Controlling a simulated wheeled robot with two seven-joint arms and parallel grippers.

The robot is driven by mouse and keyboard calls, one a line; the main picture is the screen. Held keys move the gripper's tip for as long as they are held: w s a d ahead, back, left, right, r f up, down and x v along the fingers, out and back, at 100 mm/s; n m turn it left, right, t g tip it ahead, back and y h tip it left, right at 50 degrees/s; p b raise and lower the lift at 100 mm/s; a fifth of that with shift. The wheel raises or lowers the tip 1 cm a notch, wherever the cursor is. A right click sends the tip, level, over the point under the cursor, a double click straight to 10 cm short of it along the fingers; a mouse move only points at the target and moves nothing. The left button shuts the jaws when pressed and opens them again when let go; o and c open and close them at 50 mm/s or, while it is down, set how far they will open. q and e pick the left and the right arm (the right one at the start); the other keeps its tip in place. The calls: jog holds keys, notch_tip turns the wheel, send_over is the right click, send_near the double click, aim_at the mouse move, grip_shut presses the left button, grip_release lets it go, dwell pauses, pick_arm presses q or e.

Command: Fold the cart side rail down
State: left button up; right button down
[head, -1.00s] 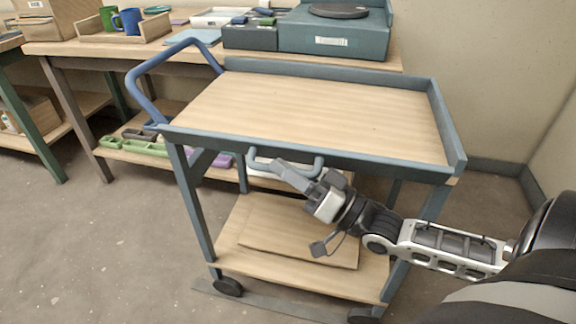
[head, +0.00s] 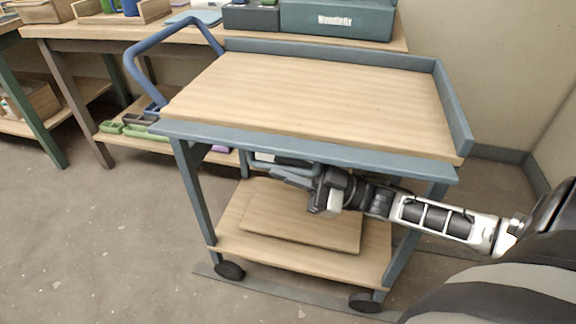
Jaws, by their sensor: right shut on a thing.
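The cart (head: 310,100) has a wooden top with raised blue-grey rails at the back and right. Its near side rail (head: 300,146) is tipped outward and lies about flat, level with the top's front edge. My right gripper (head: 283,172) is under this rail, reaching in from the right. It is shut on the rail's pale blue handle (head: 262,157), which is mostly hidden by the rail and the fingers. My left gripper is not in view.
A blue push handle (head: 135,65) rises at the cart's left. The lower shelf (head: 235,235) carries a loose board (head: 300,222) below my gripper. A workbench (head: 90,32) with boxes and mugs stands behind. The floor at front left is clear.

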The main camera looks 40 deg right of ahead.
jog(key=shift+w+d+f+n+g+y+b, duration=0.2)
jog(key=shift+n+g, duration=0.25)
jog(key=shift+n, duration=0.5)
jog(key=shift+s+f+n+g+y, duration=0.15)
jog(key=shift+f+n+g, duration=0.2)
jog(key=shift+n, duration=0.55)
jog(key=shift+w+d+f+n+g+y+b, duration=0.1)
jog(key=shift+w+f+n+g+y, duration=0.1)
jog(key=shift+n+g, duration=0.55)
jog(key=shift+n+t, duration=0.25)
jog(key=shift+n, duration=0.05)
jog(key=c, duration=1.7)
grip_release()
jog(key=shift+r, duration=0.1)
